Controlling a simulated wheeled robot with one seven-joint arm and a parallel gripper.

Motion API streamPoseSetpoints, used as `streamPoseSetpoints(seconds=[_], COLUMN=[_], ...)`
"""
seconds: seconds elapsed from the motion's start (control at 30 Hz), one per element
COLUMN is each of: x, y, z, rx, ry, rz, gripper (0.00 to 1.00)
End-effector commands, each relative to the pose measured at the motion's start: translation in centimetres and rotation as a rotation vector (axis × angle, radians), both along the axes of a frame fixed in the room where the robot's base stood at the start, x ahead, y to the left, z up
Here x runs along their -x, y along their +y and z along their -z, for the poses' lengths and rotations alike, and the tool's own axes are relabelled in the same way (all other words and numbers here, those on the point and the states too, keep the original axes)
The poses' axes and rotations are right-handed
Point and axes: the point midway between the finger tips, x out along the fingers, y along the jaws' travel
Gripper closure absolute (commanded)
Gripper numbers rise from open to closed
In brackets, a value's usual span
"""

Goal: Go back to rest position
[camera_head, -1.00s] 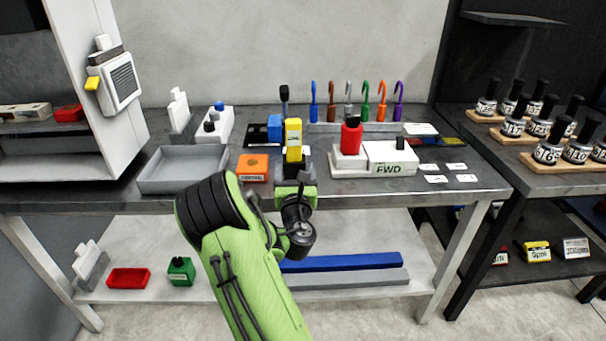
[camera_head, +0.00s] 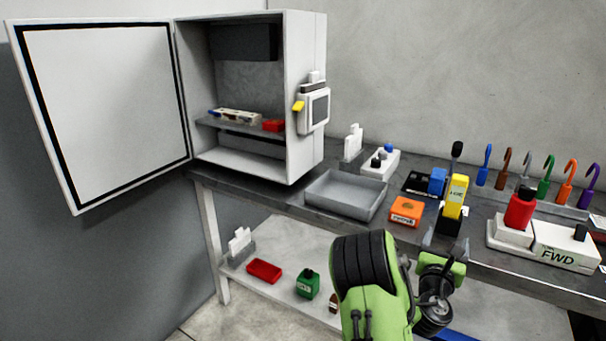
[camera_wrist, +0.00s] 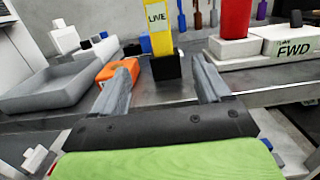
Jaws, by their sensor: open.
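My gripper (camera_head: 445,245) is at the front edge of the workbench (camera_head: 285,193), at the end of my green arm. In the wrist view my gripper (camera_wrist: 163,80) shows two grey fingers spread apart with nothing between them. Beyond the fingertips stands the yellow block marked LIVE (camera_wrist: 161,32) in a black base, which also shows in the head view (camera_head: 455,193). The fingers look apart from it.
An open white cabinet (camera_head: 305,85) stands at the left, its door (camera_head: 105,110) swung out. A grey tray (camera_head: 345,198), an orange box (camera_head: 406,211), a red-topped FWD unit (camera_head: 555,255) and several coloured hooks (camera_head: 545,175) are on the bench. A lower shelf holds a red tray (camera_head: 264,270).

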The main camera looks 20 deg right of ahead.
Motion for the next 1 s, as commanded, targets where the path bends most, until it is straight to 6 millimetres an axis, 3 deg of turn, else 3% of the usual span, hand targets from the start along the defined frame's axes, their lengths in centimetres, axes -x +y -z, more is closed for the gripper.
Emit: streamPoseSetpoints(seconds=[0.17,0.27,0.37,0.47,0.5,0.6,0.7,0.8,1.0], x=[1.2,3.2,4.6,5.5,5.9,7.6,10.1,13.1,20.2], y=[-0.1,0.7,3.6,8.9,11.5,18.6,24.7,29.5,36.1], z=[-1.3,-2.3,-2.0,-1.4,-1.3,-1.4,-1.8,-2.1,-2.0], rx=[-0.154,-0.478,-0.883,-1.297,-1.458,-1.802,-2.029,-2.161,-2.248], ry=[-0.167,-0.479,-0.795,-1.034,-1.102,-1.185,-1.181,-1.14,-1.05], rz=[0.058,0.159,0.266,0.384,0.439,0.597,0.756,0.899,1.142], gripper=[0.24,0.24,0.24,0.24,0.24,0.24,0.24,0.24,0.24])
